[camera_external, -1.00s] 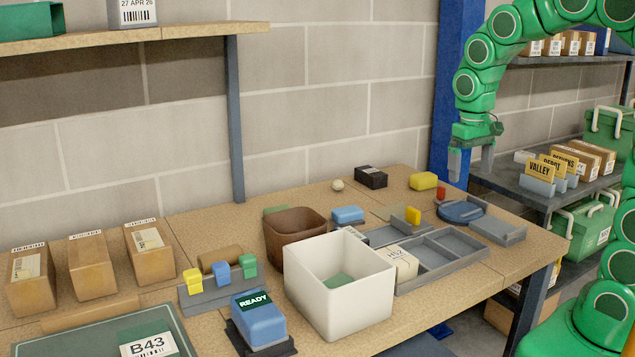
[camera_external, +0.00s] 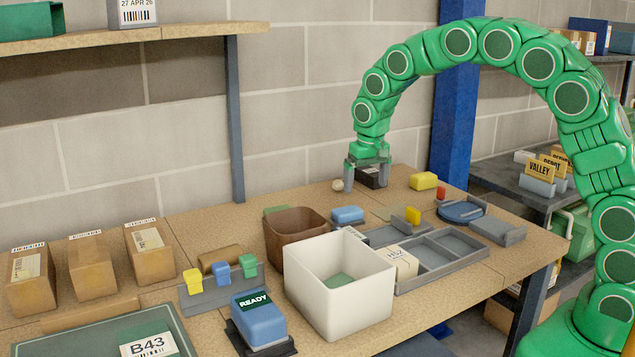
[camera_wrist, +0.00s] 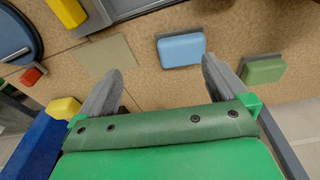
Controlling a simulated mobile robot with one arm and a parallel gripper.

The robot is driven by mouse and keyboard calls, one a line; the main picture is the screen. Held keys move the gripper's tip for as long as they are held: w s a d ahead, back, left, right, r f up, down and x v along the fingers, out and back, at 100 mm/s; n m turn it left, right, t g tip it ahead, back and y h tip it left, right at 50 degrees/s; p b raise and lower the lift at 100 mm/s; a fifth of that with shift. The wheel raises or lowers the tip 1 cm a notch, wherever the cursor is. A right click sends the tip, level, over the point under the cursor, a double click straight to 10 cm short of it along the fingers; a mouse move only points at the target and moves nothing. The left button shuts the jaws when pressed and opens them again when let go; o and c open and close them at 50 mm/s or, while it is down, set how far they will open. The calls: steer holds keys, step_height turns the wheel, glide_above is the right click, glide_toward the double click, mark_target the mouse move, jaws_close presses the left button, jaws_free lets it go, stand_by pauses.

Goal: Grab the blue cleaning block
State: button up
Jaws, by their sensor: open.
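The blue cleaning block (camera_external: 348,215) is a small rounded blue block with a grey edge. It lies on the wooden table behind the white bin, right of the brown bin. It also shows in the wrist view (camera_wrist: 181,50), beyond my fingertips and towards the right one. My gripper (camera_external: 367,178) is open and empty, held above the back of the table, behind and slightly right of the block and apart from it. In the wrist view my gripper (camera_wrist: 160,72) has its two grey fingers spread wide with bare table between them.
A white bin (camera_external: 318,292) and brown bin (camera_external: 285,240) stand in front. A green block (camera_wrist: 264,69) lies to the block's side. A yellow block (camera_external: 423,181) and grey tray (camera_external: 465,262) lie right.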

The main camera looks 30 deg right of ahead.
mark_target(348, 210)
steer(key=w+a+f, duration=0.2)
steer(key=a, duration=0.1)
steer(key=shift+w+f, duration=0.2)
steer(key=shift+w, duration=0.15)
steer(key=shift+w+f, duration=0.2)
steer(key=shift+f, duration=1.05)
steer(key=shift+w+f, duration=0.25)
steer(key=shift+f, duration=1.05)
steer(key=shift+w+f, duration=0.2)
steer(key=shift+f, duration=1.05)
steer(key=shift+c, duration=0.5)
steer(key=c, duration=0.7)
steer(key=shift+r, duration=0.1)
